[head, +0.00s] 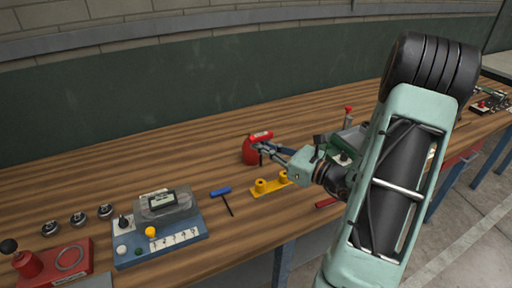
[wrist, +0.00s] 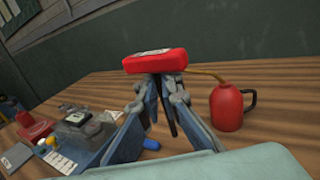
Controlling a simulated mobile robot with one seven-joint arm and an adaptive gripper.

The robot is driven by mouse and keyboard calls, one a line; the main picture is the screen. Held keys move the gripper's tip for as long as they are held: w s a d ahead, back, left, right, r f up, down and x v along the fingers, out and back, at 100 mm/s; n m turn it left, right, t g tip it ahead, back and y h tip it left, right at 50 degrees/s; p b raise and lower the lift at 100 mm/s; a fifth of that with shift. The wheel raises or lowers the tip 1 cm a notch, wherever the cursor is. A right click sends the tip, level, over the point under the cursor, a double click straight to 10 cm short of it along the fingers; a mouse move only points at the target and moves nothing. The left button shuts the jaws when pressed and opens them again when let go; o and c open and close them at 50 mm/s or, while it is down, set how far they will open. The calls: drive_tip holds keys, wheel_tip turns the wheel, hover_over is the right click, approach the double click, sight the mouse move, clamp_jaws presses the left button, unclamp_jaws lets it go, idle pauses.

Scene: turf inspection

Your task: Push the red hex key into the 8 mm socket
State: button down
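The red hex key has a thick red handle (wrist: 155,62) and a dark shaft pointing down. My gripper (wrist: 163,82) is shut on it just below the handle and holds it above the bench. In the head view the red handle (head: 261,136) shows at my fingertips (head: 262,147), in front of the red oil can. A yellow holder (head: 269,186) with raised round sockets lies on the bench, nearer the front edge than the key; my gripper partly covers its right end. I cannot read any socket sizes. The shaft's tip is apart from the holder.
A red oil can (wrist: 227,107) stands close to the right of the key in the wrist view. A blue-handled hex key (head: 221,191) is left of the holder. A blue-grey instrument box (head: 160,240) and a red tool base (head: 60,266) stand further left.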

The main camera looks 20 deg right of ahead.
sight(261, 161)
idle(0.3)
drive_tip(key=shift+f+b, duration=2.2)
drive_tip(key=shift+f, duration=0.7)
drive_tip(key=shift+f+b, duration=1.7)
drive_tip(key=shift+f, duration=0.6)
drive_tip(key=c, duration=2.6)
unclamp_jaws()
drive_tip(key=o, duration=0.5)
drive_tip(key=shift+s+d, duration=0.1)
drive_tip(key=v, duration=1.1)
drive_tip(key=shift+s+d, duration=0.2)
drive_tip(key=shift+s, duration=0.15)
